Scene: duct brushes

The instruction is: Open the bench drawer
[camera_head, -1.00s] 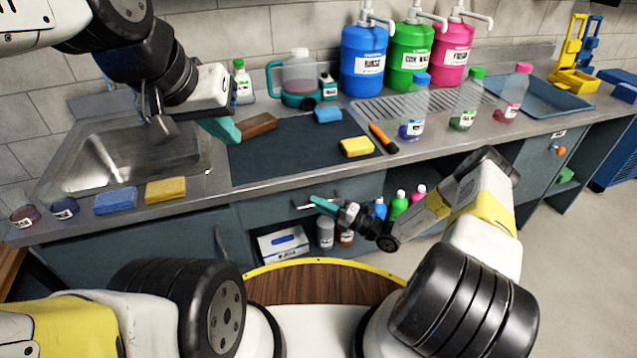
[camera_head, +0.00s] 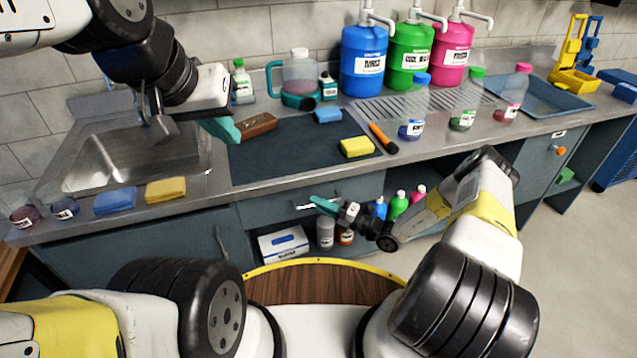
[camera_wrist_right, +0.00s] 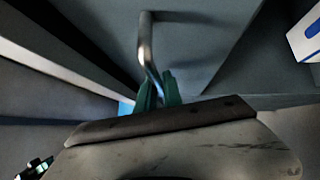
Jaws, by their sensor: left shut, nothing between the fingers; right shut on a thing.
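The bench drawer (camera_head: 358,188) is a grey-blue front under the counter, below the dark mat, and it looks closed in the head view. Its metal bar handle (camera_head: 303,206) also shows in the right wrist view (camera_wrist_right: 146,42). My right gripper (camera_head: 318,202) is at the handle. In the right wrist view its teal fingers (camera_wrist_right: 157,92) are shut on the bar. My left gripper (camera_head: 220,128) is shut and empty above the counter, at the left edge of the mat beside a brown brush block (camera_head: 258,124).
A sink (camera_head: 130,160) is at the left of the counter. A yellow sponge (camera_head: 356,147) and an orange-handled tool (camera_head: 383,138) lie at the mat's right side. Under the drawer, an open shelf holds a white box (camera_head: 284,244) and several small bottles.

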